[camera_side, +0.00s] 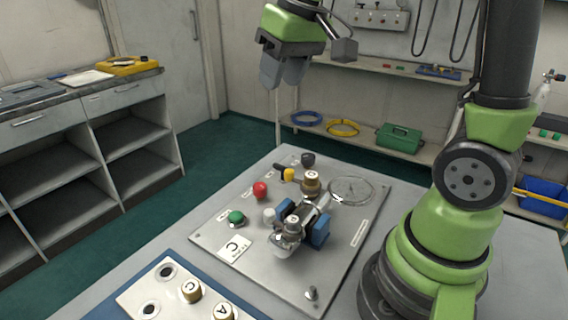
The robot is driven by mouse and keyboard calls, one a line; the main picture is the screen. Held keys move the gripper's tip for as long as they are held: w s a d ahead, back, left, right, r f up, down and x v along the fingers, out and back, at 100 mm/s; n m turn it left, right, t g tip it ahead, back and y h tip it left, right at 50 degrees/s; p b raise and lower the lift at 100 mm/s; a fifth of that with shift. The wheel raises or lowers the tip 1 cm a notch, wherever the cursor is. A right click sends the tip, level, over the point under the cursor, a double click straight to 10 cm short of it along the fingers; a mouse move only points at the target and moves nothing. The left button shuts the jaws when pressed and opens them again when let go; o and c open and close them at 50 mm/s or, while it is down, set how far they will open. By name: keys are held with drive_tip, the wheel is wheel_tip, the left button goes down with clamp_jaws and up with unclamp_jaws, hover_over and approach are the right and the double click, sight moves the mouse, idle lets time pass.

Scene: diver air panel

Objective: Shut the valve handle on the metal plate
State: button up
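The metal plate (228,213) lies on the grey table. My gripper (282,84) hangs high above the back of the plate, well apart from the valve, fingers pointing down. Its two grey fingers look side by side with nothing visible between them, but from this angle any gap is hard to judge.
A second panel with brass caps (191,290) lies at front left. Space above the plate is clear.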

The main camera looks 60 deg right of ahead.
drive_tip(key=w+d+f+g, duration=0.2)
drive_tip(key=w+d+f, duration=0.4)
drive_tip(key=d+f, duration=0.15)
drive_tip(key=n+g, duration=0.2)
approach(284, 167)
wheel_tip(284, 167, down, 9)
drive_tip(key=shift+s+a+r, duration=0.1)
drive_tip(key=shift+a+r, duration=0.05)
clamp_jaws()
